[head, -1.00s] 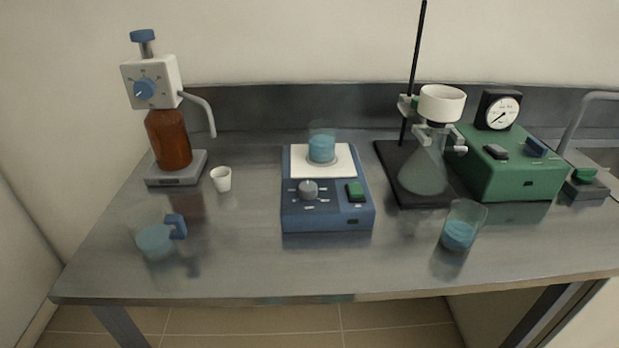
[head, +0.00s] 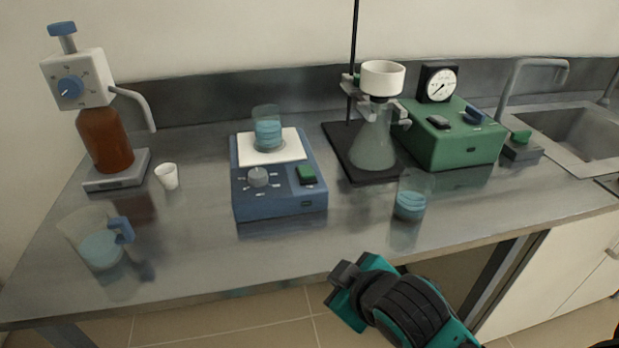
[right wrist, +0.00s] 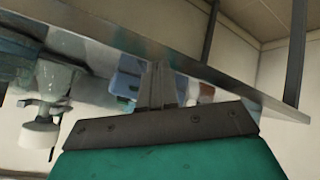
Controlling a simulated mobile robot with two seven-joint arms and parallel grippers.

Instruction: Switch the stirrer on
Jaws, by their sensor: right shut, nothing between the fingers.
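The stirrer (head: 279,203) is a blue box with a white top plate, a grey knob (head: 258,176) and a green switch (head: 306,174) on its sloped front. A beaker of blue liquid (head: 267,134) stands on the plate. My right gripper (head: 343,274) is in front of the bench's front edge, below and to the right of the stirrer, apart from it. It is shut and empty. In the right wrist view its fingers (right wrist: 158,85) are together, and part of the blue stirrer (right wrist: 127,82) shows upside down beyond them. My left gripper is not in view.
A beaker of blue liquid (head: 409,201) stands right of the stirrer; a jug (head: 100,249), small white cup (head: 167,176) and brown dispenser bottle (head: 106,141) stand left. A flask with a white funnel (head: 374,146) and a green pump (head: 455,146) are behind right. The bench before the stirrer is clear.

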